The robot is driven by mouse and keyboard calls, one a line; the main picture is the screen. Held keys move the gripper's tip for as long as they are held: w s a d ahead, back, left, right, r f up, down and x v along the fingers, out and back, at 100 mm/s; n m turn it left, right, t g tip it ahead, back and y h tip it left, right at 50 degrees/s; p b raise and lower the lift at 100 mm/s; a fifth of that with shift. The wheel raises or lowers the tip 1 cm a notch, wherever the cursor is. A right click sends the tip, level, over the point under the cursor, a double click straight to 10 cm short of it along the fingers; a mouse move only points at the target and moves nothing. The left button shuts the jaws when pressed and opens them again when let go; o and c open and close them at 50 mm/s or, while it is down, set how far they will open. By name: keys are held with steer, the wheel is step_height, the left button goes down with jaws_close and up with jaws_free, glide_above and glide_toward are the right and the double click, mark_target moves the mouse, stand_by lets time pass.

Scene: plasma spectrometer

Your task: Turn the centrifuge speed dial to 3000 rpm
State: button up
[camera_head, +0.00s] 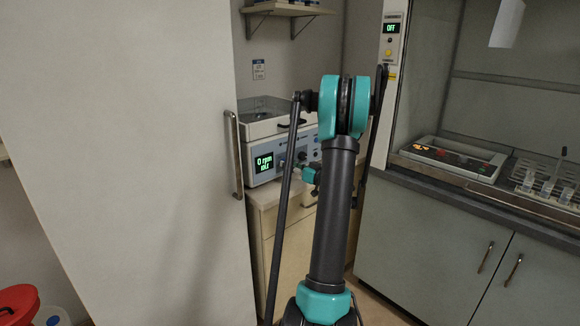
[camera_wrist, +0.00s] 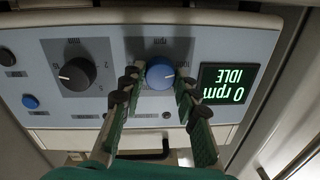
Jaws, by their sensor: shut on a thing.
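The centrifuge (camera_head: 262,127) is a white box with a blue-grey front panel on a low cabinet. Its display (camera_head: 264,162) reads 0 rpm, IDLE. The wrist view shows the panel upside down, with the same reading on its display (camera_wrist: 223,86). The blue speed dial (camera_wrist: 160,72), marked rpm, is between the two green fingers of my gripper (camera_wrist: 158,86). The dark fingertips are at its sides, shut on it. A black dial (camera_wrist: 77,74), marked min, is to its left. In the head view my arm partly covers the panel, and the gripper (camera_head: 305,171) is small there.
A blue button (camera_wrist: 30,101) and a black button (camera_wrist: 7,57) are at the panel's left in the wrist view. A tall pale door with a metal handle (camera_head: 236,155) stands left of the centrifuge. A fume hood bench (camera_head: 440,184) is at the right.

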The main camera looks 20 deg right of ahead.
steer(key=shift+m, duration=0.4)
steer(key=m, duration=0.2)
steer(key=shift+m, duration=0.4)
steer(key=m, duration=0.3)
steer(key=shift+f+m, duration=0.1)
steer(key=shift+m, duration=0.3)
steer(key=m, duration=0.7)
steer(key=shift+t, duration=0.4)
steer(key=m+h, duration=0.1)
steer(key=m, duration=0.6)
steer(key=shift+s, duration=0.1)
steer(key=m, duration=0.7)
steer(key=shift+a+m+h, duration=0.1)
steer(key=shift+m+h, duration=0.2)
steer(key=o, duration=1.2)
steer(key=shift+c, duration=0.2)
